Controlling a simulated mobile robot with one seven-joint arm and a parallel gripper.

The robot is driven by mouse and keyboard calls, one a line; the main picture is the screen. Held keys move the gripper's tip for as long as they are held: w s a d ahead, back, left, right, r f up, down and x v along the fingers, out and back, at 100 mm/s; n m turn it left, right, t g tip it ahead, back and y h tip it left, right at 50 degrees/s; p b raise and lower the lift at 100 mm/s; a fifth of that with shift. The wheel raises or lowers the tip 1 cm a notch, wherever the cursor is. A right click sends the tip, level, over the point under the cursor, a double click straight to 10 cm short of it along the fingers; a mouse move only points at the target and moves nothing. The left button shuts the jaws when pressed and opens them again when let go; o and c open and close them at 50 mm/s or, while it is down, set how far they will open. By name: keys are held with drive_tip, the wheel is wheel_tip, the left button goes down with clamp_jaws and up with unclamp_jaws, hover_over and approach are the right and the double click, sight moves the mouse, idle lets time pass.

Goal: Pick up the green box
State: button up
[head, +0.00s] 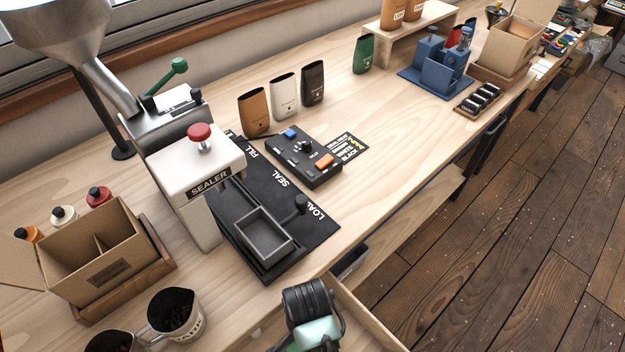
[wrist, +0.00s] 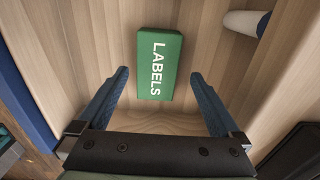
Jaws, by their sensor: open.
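The green box (wrist: 160,64) has the word LABELS on it and lies on a wooden surface with low wooden walls around it, seen in the wrist view. My gripper (wrist: 160,78) is open, with one blue-grey finger to the left of the box and one to the right. The box is upright in the picture, centred between the fingers and mostly beyond their tips. I cannot tell how high the gripper is above it. In the head view, my gripper and wrist are at the bottom centre, over an open drawer (head: 369,318); the green box is hidden there.
A white rounded thing (wrist: 246,23) lies right of the box. In the head view, the sealer (head: 195,165), a black tray (head: 262,238) and a cardboard box (head: 95,255) stand on the bench behind and left of the drawer. Wooden floor lies to the right.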

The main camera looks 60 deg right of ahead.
drive_tip(key=shift+s+a+f, duration=0.1)
drive_tip(key=shift+a+f, duration=0.05)
drive_tip(key=shift+f, duration=1.3)
drive_tip(key=shift+s+a+f, duration=0.1)
drive_tip(key=shift+f, duration=1.35)
drive_tip(key=c, duration=1.3)
